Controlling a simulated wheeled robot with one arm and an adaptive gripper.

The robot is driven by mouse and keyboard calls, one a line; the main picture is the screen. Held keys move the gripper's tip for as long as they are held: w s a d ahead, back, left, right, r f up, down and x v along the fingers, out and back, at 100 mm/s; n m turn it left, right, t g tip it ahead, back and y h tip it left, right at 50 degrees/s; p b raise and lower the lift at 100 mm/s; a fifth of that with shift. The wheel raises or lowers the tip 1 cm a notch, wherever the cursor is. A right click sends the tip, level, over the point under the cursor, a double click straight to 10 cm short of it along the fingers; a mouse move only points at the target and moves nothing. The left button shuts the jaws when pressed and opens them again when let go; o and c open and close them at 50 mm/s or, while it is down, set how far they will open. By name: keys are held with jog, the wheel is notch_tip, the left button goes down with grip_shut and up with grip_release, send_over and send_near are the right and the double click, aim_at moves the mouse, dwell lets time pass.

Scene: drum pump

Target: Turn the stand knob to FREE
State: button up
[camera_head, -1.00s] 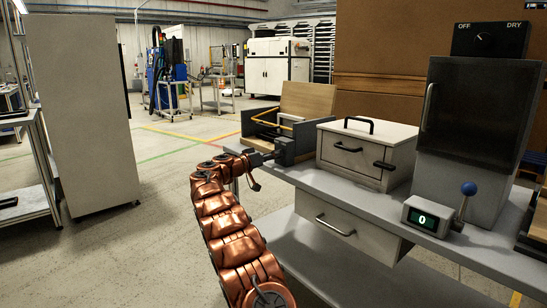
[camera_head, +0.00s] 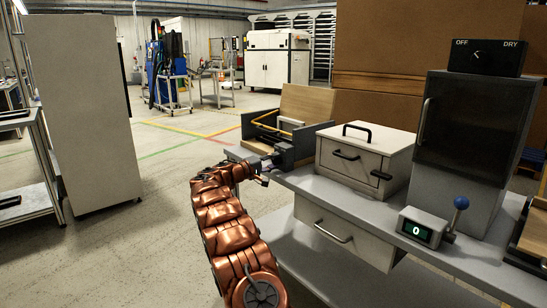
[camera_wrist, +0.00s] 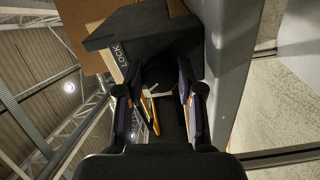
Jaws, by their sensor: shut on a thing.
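The stand (camera_head: 283,108) has a dark grey knob block (camera_head: 285,155) on its near left end, at the bench edge. In the wrist view the block's dark housing (camera_wrist: 140,42) fills the upper middle and carries the word LOCK. My gripper (camera_wrist: 160,100) faces this block, with one finger on each side of the grey knob (camera_wrist: 160,72). It is shut on the knob. In the head view my gripper (camera_head: 267,161) reaches the block from the left. The knob is mostly hidden there. No FREE label shows, and the knob's exact angle cannot be told.
A white box (camera_head: 367,155) with a black top handle stands right of the stand on the grey bench (camera_head: 335,192).

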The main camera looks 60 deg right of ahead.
jog(key=shift+s+n+p, duration=0.1)
jog(key=shift+n+p, duration=0.5)
jog(key=shift+n, duration=0.3)
jog(key=o, duration=1.2)
jog(key=shift+c, duration=0.2)
jog(key=v, duration=1.2)
jog(key=shift+a, duration=0.1)
